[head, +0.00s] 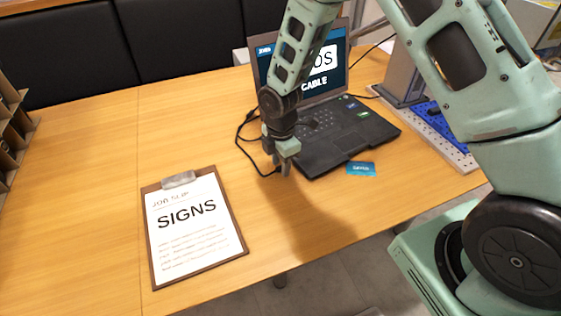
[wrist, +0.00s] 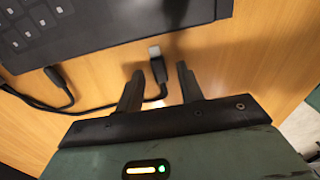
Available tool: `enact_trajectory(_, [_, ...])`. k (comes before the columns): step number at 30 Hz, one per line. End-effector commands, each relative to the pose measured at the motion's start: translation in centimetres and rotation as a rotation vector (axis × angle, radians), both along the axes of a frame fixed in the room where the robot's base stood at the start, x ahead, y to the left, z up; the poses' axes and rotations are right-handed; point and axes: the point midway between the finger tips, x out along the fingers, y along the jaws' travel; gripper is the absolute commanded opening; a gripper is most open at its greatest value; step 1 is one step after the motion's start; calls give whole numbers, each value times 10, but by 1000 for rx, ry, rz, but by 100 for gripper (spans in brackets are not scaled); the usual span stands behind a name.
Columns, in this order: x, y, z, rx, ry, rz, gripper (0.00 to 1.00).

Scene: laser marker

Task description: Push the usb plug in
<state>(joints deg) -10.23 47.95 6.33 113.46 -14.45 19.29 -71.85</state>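The usb plug (wrist: 156,62) lies on the table close to the laptop's side edge in the wrist view, its metal tip toward the laptop. A dark cable runs back from it. My gripper (wrist: 158,72) is open, with one finger on each side of the plug and a gap to both. In the head view my gripper (head: 282,168) is low over the table at the left side of the laptop (head: 345,140), and it hides the plug. The plug is apart from the laptop's edge. I cannot make out the port.
A second cable (wrist: 57,77) enters the laptop's side left of the plug in the wrist view. A clipboard (head: 240,236) reading SIGNS lies at the front left. A blue card (head: 361,169) lies before the laptop. A machine with a blue bed (head: 432,118) stands right.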

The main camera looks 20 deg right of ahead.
Motion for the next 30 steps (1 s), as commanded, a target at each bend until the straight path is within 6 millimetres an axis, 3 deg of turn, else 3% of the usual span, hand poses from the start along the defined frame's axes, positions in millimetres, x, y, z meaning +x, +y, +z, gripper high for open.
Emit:
enact_trajectory(1, [0,0,0,0,0,0,32])
enact_trajectory(4, [0,0,0,0,0,0,4])
enact_trajectory(5, [0,0,0,0,0,0,0])
enact_trajectory(11, [1,-4,1,0,1,-1,0])
enact_trajectory(17, [4,-25,1,1,2,-3,0])
enact_trajectory(24, [5,-27,0,-1,0,-1,0])
enact_trajectory(25, [5,-27,0,-1,0,-1,17])
enact_trajectory(27, [5,-27,1,-1,0,-1,37])
enact_trajectory(30, [5,-26,0,-1,0,-1,37])
